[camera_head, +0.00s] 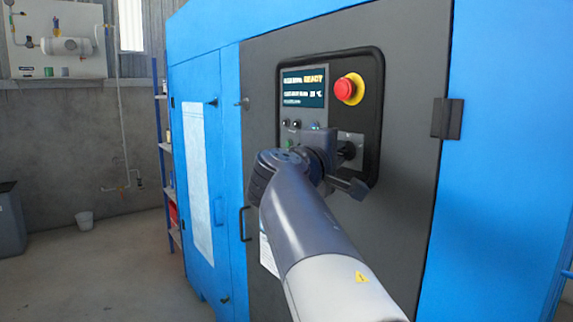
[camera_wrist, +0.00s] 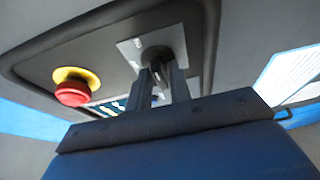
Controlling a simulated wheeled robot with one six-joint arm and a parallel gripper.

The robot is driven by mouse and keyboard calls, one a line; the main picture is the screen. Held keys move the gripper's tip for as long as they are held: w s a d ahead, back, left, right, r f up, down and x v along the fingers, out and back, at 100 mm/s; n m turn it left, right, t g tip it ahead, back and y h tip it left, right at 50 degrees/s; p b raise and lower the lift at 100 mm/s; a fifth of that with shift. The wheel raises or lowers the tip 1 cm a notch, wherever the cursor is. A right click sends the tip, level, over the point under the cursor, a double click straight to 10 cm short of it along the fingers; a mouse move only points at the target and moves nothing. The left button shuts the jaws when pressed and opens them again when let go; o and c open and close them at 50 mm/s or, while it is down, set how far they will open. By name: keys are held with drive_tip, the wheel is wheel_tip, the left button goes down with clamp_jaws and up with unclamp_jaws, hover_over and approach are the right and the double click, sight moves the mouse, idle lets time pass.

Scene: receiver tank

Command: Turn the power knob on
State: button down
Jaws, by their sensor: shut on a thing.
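The black power knob (camera_head: 349,150) sits on a grey square plate (camera_wrist: 133,50) at the lower right of the machine's control panel. In the wrist view the knob (camera_wrist: 156,54) is at the top centre, partly hidden by my fingers. My gripper (camera_wrist: 162,78) faces the panel, and its two fingers are shut on the knob. In the head view my gripper (camera_head: 338,157) reaches the knob from the left, and my arm covers the panel's lower part. The knob's marks are too small to read.
A red emergency stop button (camera_head: 348,89) on a yellow base sits above the knob. A lit display (camera_head: 304,87) reading "READY" is left of it. A black hinge (camera_head: 447,118) juts out at right. Open floor (camera_head: 110,270) lies at the left.

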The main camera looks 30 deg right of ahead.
idle(0.4)
drive_tip(key=c, duration=1.5)
unclamp_jaws()
drive_tip(key=v, duration=1)
drive_tip(key=shift+s+a+p, duration=0.2)
drive_tip(key=shift+a+p, duration=0.15)
drive_tip(key=shift+p, duration=0.1)
drive_tip(key=shift+w+d+f, duration=0.1)
drive_tip(key=x, duration=1)
drive_tip(key=shift+d+b, duration=0.3)
drive_tip(key=shift+b, duration=0.15)
drive_tip(key=shift+a, duration=0.15)
